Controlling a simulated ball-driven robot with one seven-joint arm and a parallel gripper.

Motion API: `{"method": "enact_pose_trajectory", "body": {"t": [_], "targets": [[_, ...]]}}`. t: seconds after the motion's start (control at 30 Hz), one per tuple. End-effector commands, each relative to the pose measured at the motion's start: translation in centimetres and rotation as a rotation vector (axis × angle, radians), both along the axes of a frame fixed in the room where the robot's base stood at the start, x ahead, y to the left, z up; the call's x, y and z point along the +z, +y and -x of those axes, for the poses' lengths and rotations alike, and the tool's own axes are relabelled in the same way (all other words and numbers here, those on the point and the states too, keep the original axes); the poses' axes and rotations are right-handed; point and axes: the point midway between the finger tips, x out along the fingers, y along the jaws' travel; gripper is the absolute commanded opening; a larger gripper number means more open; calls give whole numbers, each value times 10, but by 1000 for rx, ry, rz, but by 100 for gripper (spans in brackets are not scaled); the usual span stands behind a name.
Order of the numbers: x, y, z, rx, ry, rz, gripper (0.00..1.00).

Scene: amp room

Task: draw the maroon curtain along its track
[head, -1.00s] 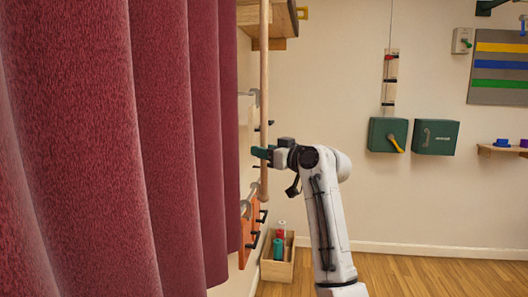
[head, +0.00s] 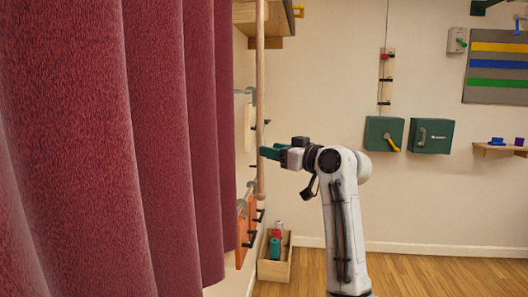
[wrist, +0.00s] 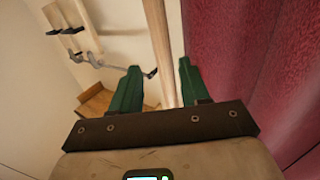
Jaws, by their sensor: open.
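The maroon curtain (head: 110,150) hangs in deep folds over the left of the head view. Its track is out of view. It also fills the right of the wrist view (wrist: 245,50). A pale wooden rod (head: 260,90) hangs upright just right of the curtain's edge; its top is out of frame. My gripper (head: 264,152) is open, with green fingers pointing left and their tips at the rod's lower part. In the wrist view the rod (wrist: 159,45) runs between the two open fingers, nearer the right one; I cannot tell whether they touch.
Wall hooks and an orange board (head: 243,235) are behind the rod. A wooden box (head: 273,268) with bottles stands on the floor below. A wooden shelf (head: 270,25) is above. Green boxes (head: 432,136) are on the far wall. The floor at right is clear.

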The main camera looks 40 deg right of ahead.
Motion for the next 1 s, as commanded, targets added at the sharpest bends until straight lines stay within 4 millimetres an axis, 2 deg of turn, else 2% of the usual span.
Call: {"method": "enact_pose_trajectory", "body": {"t": [0.1, 0.33, 0.5, 1.0], "targets": [[-1, -3, 23, -2, -3, 1, 45], [-1, -5, 50, -2, -2, -1, 45], [0, -5, 55, -1, -1, 0, 45], [0, -5, 55, -1, -1, -1, 45]]}}
